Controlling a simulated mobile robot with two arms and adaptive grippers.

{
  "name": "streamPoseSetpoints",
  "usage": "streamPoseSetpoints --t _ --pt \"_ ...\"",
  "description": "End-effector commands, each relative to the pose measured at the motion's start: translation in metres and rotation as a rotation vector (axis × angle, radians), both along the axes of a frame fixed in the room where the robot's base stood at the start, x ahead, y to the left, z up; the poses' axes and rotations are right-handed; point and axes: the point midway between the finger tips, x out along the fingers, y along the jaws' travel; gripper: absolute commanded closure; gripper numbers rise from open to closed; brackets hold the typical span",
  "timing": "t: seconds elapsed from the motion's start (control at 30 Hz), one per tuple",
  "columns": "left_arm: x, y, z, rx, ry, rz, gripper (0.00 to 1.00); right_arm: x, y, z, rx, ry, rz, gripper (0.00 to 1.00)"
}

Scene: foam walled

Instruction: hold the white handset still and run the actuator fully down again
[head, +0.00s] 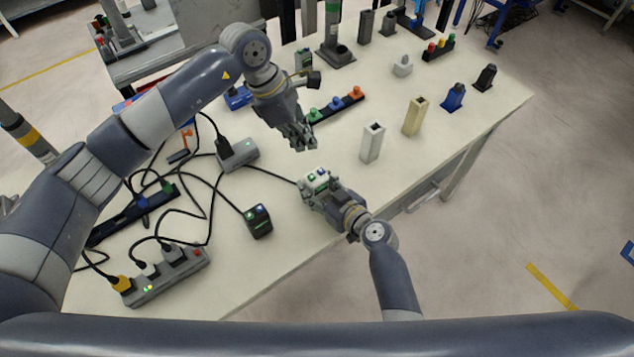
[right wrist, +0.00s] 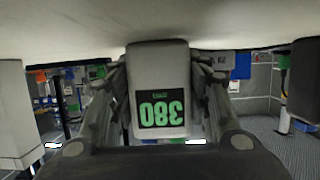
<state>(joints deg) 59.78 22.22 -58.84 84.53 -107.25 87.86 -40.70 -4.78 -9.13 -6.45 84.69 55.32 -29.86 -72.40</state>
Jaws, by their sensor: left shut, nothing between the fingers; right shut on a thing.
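The white handset (head: 318,178) has a green and a blue button on top and sits near the table's front edge. My right gripper (head: 316,186) is shut on it from the front side. In the right wrist view the handset's white body (right wrist: 158,62) stands between the fingers. Its dark display reads 380 in green, upside down. My left gripper (head: 302,145) is shut and empty, a little above and left of the handset, apart from its buttons. A grey column with a green band (head: 332,28) stands at the back; I cannot tell whether it is the actuator.
A black handset (head: 258,221) lies left of the white one. A cable runs toward the white handset from a grey box (head: 238,154). A power strip (head: 167,275) and loose cables fill the left. White (head: 372,142) and beige (head: 415,117) blocks stand to the right.

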Motion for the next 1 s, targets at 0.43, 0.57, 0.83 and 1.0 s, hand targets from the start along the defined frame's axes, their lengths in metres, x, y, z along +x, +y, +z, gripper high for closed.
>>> streamPoseSetpoints --t 0.43,0.57,0.83,1.0 --pt "-0.032 -0.124 0.088 -0.667 0.112 0.055 1.0 -0.001 0.0 -0.001 -0.001 0.002 0.0 0.83" --pt "-0.034 -0.149 0.138 -0.917 0.18 0.133 1.0 -0.001 0.0 -0.001 -0.001 0.002 0.0 0.83" --pt "-0.009 -0.156 0.235 -1.375 0.364 0.399 1.0 -0.001 0.0 -0.001 -0.001 0.002 0.0 0.83" --pt "0.022 -0.135 0.272 -1.597 0.506 0.635 1.0 -0.001 0.0 -0.001 -0.001 0.002 0.0 0.83"
